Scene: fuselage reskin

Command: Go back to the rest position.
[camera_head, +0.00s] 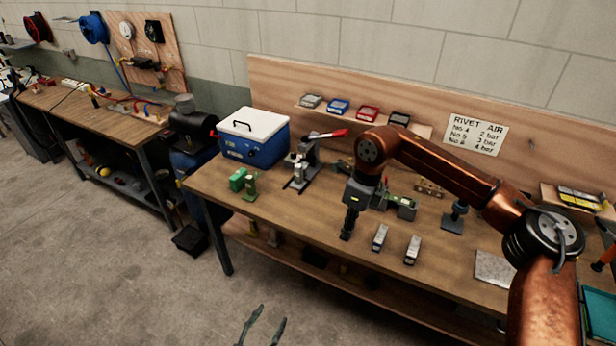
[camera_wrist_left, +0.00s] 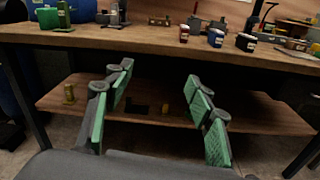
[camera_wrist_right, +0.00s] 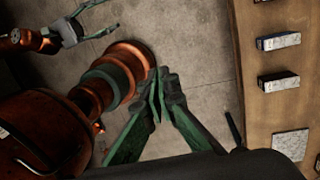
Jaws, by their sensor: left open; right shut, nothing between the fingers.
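My left gripper (camera_head: 263,318) is at the bottom edge of the head view, in front of the workbench and over the floor. Its green-padded fingers are spread and empty in the left wrist view (camera_wrist_left: 160,78). My right arm reaches in from the right, its elbow bent above the workbench. My right gripper (camera_head: 347,234) points down by the bench's front edge in the head view; its fingers look dark there. In the right wrist view its fingertips (camera_wrist_right: 160,76) meet with nothing between them. My left gripper also shows there, open, at the upper left (camera_wrist_right: 90,28).
The workbench (camera_head: 300,222) carries small boxes (camera_head: 380,237) near its front edge, a lever press (camera_head: 305,165), a blue cooler (camera_head: 254,137) and a grey plate (camera_head: 494,267). A lower shelf (camera_wrist_left: 150,118) runs beneath it. The floor (camera_head: 110,270) at the left is clear.

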